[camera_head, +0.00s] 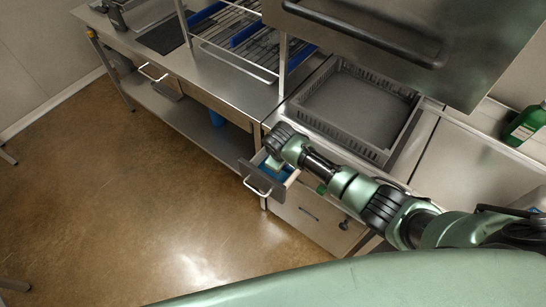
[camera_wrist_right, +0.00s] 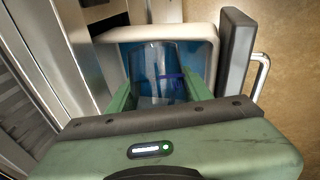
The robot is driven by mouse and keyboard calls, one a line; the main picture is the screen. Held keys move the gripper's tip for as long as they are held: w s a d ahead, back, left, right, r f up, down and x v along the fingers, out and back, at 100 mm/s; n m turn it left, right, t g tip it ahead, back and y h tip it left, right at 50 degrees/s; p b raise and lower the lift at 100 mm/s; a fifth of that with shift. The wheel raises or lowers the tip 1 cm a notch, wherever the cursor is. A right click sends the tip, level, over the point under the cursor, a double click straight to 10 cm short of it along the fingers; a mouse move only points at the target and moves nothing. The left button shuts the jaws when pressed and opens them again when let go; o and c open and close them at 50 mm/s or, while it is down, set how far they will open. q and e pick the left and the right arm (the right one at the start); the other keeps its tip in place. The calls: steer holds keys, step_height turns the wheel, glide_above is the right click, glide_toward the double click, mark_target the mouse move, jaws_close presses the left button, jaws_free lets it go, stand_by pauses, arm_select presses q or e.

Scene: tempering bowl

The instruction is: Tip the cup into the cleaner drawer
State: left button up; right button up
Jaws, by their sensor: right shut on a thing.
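The open drawer (camera_head: 256,177) sticks out below the counter, with a dark front, a bar handle and blue inside. In the right wrist view its pale rim (camera_wrist_right: 205,33) surrounds the blue interior. My right gripper (camera_wrist_right: 158,92) is shut on a clear, see-through cup (camera_wrist_right: 157,62), with one green finger on each side. The cup is over the drawer's opening, and blue shows through it. I cannot tell its exact tilt or whether it holds anything. In the head view my right wrist is above the drawer and the cup is mostly hidden. My left gripper is not in view.
A grey rack tray (camera_head: 345,108) sits on the counter just behind my right arm. A raised steel hood (camera_head: 470,40) with a dark handle hangs above it. A wire shelf with blue items stands left. A green bottle (camera_head: 525,124) is at the right. The floor in front is clear.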

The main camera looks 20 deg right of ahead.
steer(key=shift+h, duration=0.3)
steer(key=shift+r+g+h, duration=0.15)
steer(key=shift+g+h, duration=0.25)
steer(key=shift+g, duration=0.1)
steer(key=shift+r, duration=0.2)
steer(key=shift+g+h, duration=0.4)
steer(key=shift+h, duration=0.1)
steer(key=shift+s+d, duration=0.1)
steer(key=shift+d, duration=0.05)
steer(key=shift+n, duration=0.3)
